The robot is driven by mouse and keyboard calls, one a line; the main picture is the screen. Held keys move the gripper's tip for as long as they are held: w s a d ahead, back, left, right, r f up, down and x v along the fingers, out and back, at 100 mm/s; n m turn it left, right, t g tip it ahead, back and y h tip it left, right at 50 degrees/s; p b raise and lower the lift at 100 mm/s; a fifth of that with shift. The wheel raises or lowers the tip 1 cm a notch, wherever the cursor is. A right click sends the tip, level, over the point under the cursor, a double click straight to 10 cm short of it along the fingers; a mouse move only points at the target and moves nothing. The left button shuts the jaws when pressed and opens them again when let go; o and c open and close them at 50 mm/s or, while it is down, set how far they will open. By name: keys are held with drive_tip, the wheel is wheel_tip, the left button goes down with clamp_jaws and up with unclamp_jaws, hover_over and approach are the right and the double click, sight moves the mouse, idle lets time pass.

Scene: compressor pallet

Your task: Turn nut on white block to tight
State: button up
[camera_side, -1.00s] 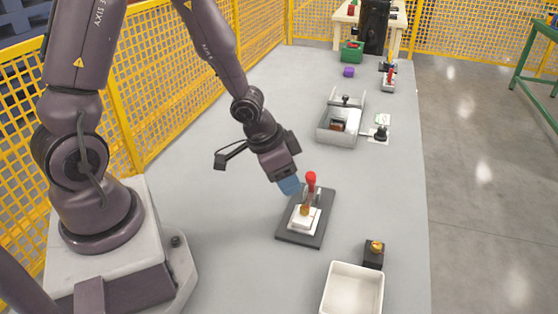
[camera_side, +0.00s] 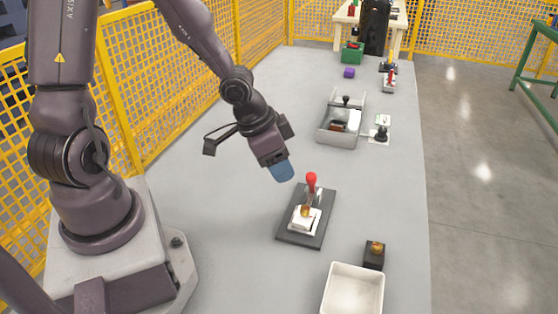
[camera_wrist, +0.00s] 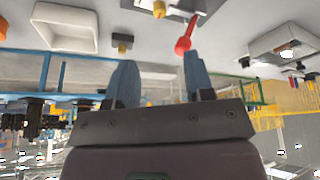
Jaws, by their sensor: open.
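The white block (camera_side: 303,222) sits on a dark plate (camera_side: 291,237) on the grey table, with a brass-coloured nut (camera_side: 305,211) on top. A red-handled lever (camera_side: 312,180) stands upright just behind the nut. My gripper (camera_side: 282,173) is up and left of the block, apart from it, with blue fingers. In the wrist view my gripper (camera_wrist: 160,78) is open and empty between its two fingers. That view also shows the nut (camera_wrist: 159,9) at the top edge and the red handle (camera_wrist: 183,45); the white block is partly cut off. How tight the nut is cannot be told.
A black block with a brass top (camera_side: 374,257) and a white tray (camera_side: 352,291) stand at the front right. A grey bin (camera_side: 340,132) and a black knob (camera_side: 381,134) are farther back. The table left of the dark plate is clear.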

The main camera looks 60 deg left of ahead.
sight(304, 208)
drive_tip(key=d+m, duration=0.2)
drive_tip(key=d, duration=0.4)
drive_tip(key=w+a+f+n, duration=0.1)
drive_tip(key=f+n, duration=0.1)
drive_tip(key=f, duration=0.2)
drive_tip(key=w+a+f+n+y, duration=0.1)
drive_tip(key=w+f, duration=0.1)
drive_tip(key=f, duration=0.2)
drive_tip(key=w+a+f+n, duration=0.1)
drive_tip(key=a+f+n, duration=0.1)
drive_tip(key=f, duration=0.2)
drive_tip(key=shift+w+a+n+y, duration=0.1)
drive_tip(key=shift+w+n+y, duration=0.2)
drive_tip(key=shift+w+y, duration=0.1)
drive_tip(key=shift+c, duration=0.2)
clamp_jaws()
